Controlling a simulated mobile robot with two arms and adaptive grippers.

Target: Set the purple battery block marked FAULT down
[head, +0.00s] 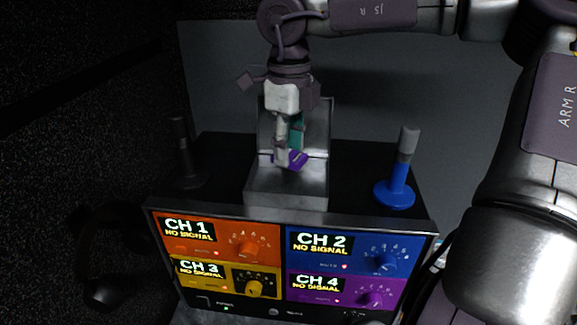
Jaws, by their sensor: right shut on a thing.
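My right gripper (285,158) reaches down from the top of the head view, over the black console top. It is shut on the purple battery block (296,161), which is small, tilted and partly covered by the fingers. The FAULT mark is not readable here. The block is over a grey metal cradle (287,189) with a tall back plate; I cannot tell whether the block touches it. A teal patch (297,131) shows just above the block, beside the finger. My left gripper is not in view.
A blue post with a grey top (397,184) stands on a round base at right. A dark post (184,150) stands at left. The console front (290,265) carries CH 1 to CH 4 panels reading NO SIGNAL. Bare black console top (228,158) lies beside the cradle.

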